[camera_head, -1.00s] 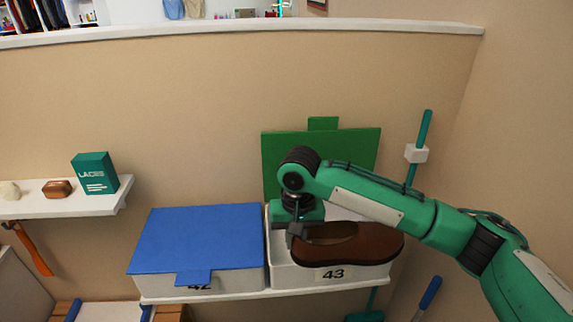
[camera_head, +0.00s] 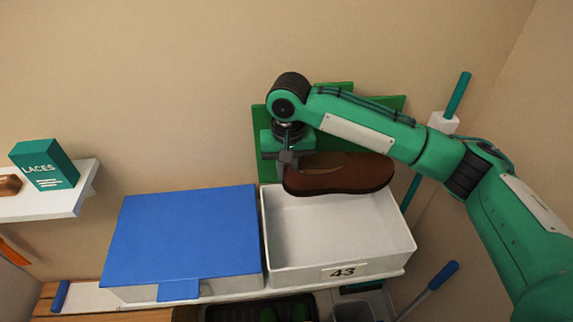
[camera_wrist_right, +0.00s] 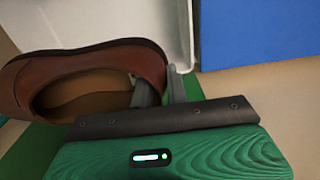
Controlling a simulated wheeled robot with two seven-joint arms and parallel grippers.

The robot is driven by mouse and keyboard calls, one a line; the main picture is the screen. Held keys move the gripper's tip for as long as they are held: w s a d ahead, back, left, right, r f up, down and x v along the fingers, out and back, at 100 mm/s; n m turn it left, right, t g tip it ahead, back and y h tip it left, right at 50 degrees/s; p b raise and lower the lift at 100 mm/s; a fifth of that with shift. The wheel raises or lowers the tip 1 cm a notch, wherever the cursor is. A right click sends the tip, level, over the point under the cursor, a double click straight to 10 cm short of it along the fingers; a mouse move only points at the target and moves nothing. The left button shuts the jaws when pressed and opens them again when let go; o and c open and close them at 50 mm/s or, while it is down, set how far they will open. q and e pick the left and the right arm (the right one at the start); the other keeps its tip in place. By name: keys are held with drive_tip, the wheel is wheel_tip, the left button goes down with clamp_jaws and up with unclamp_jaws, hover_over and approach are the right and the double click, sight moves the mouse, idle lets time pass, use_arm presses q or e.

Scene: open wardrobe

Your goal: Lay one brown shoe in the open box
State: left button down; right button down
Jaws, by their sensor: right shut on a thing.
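My right gripper (camera_head: 287,163) is shut on one end of a brown shoe (camera_head: 345,176). The shoe is held level above the back part of the open white box (camera_head: 341,271) marked 43. The box's visible floor is bare. Its green lid (camera_head: 264,168) stands raised behind it, partly hidden by my arm. In the right wrist view the gripper fingers (camera_wrist_right: 160,88) pinch the shoe's rim (camera_wrist_right: 90,85), and its opening faces the camera. My left gripper is not in view.
A closed box with a blue lid (camera_head: 182,238) stands just left of the open box. A teal laces box (camera_head: 45,165) sits on a small white shelf at the left. A teal pole with a white block (camera_head: 443,123) is at the right. A dark tray (camera_head: 262,309) lies below.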

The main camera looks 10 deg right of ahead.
sight(288, 188)
drive_tip(key=shift+d+f+b, duration=0.1)
drive_tip(key=shift+f+b, duration=2.6)
drive_tip(key=shift+b, duration=0.65)
drive_tip(key=shift+f, duration=0.6)
drive_tip(key=shift+s+f, duration=0.1)
drive_tip(key=shift+f, duration=5.8)
drive_tip(key=c, duration=0.9)
unclamp_jaws()
